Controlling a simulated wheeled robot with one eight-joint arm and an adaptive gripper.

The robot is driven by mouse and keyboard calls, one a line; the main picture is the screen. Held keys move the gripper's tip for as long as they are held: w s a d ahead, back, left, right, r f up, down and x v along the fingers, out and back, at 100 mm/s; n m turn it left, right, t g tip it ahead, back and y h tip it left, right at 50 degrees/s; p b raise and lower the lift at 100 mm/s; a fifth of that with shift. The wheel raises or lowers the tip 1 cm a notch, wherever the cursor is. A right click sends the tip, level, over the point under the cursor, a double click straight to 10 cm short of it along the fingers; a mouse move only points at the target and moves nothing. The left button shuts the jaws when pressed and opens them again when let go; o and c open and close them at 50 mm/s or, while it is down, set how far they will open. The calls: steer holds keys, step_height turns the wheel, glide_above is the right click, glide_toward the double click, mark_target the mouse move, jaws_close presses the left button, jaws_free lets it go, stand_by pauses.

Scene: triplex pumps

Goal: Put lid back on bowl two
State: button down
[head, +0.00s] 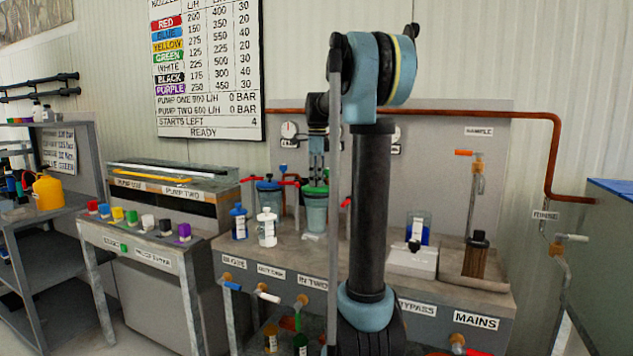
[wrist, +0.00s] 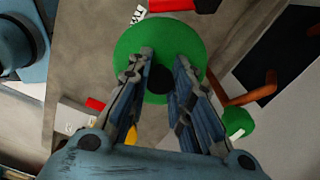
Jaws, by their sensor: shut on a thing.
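My gripper (head: 317,164) points down and is shut on the dark knob of a round green lid (head: 315,189). In the wrist view the lid (wrist: 135,50) shows between and beyond the fingers of my gripper (wrist: 165,58). In the head view the lid is directly above a clear greenish bowl (head: 314,214), close to its rim. I cannot tell whether it rests on the rim or hangs just over it. A second bowl (head: 268,194) with a blue lid stands to the left.
A blue bottle (head: 239,222) and a white bottle (head: 267,228) stand at the bench's front left. Red-handled valves flank the bowls. A white box (head: 413,260) and a sample tap (head: 474,190) are to the right. My arm hides part of the bench.

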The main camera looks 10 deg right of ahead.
steer(key=shift+f, duration=0.1)
stand_by(0.8)
steer(key=c, duration=0.9)
jaws_free()
steer(key=shift+r, duration=3.5)
jaws_close()
